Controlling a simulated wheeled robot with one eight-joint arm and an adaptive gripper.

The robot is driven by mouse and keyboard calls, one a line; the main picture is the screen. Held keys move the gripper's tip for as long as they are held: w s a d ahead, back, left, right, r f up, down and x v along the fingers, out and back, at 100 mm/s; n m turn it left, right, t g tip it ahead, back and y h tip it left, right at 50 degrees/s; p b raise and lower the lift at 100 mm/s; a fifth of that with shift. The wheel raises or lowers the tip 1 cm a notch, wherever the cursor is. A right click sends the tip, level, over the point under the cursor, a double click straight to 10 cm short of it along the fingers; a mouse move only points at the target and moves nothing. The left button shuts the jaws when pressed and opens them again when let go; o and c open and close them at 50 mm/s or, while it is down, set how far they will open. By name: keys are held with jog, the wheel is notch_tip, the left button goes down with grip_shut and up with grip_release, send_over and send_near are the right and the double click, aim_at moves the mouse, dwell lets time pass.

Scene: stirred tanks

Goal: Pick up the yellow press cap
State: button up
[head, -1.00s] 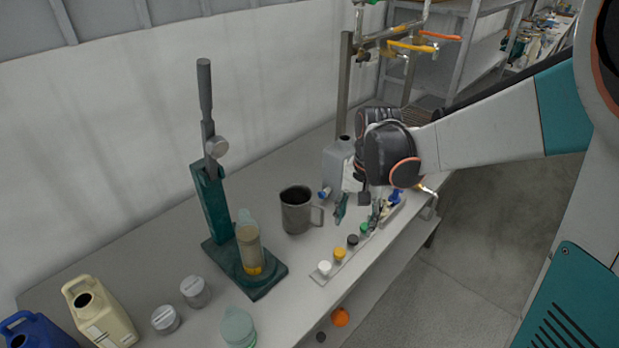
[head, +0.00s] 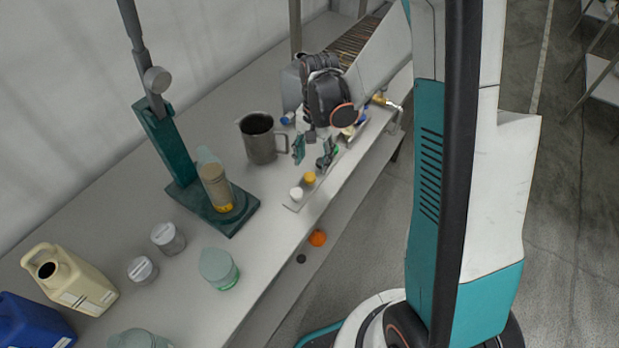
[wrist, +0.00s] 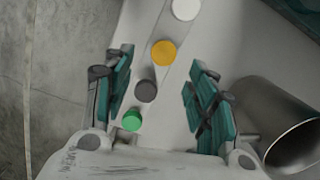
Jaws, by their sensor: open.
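The yellow press cap (head: 309,177) stands on a narrow strip (head: 292,206) near the table's front edge. In the wrist view the yellow cap (wrist: 164,53) lies beyond my fingertips, roughly between their lines. My gripper (head: 313,158) is open and empty, above the strip and just behind the yellow cap in the head view. In the wrist view my gripper (wrist: 160,80) has its fingers to either side of the row. A dark cap (wrist: 146,90) and a green cap (wrist: 132,120) lie between the fingers, and a white cap (wrist: 185,9) lies past the yellow one.
A metal mug (head: 261,140) stands left of my gripper and shows close to the right finger in the wrist view (wrist: 292,128). A green press (head: 172,150) holds a bottle further left. Jars and jugs fill the near left table.

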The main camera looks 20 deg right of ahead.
aim_at(310, 176)
jog(key=f, duration=0.1)
jog(key=f+b, duration=0.1)
jog(key=f, duration=0.1)
jog(key=a+f, duration=0.1)
jog(key=f, duration=0.1)
jog(key=shift+s+f+b, duration=0.1)
jog(key=shift+s+b, duration=0.2)
jog(key=shift+b, duration=0.1)
jog(key=c, duration=0.7)
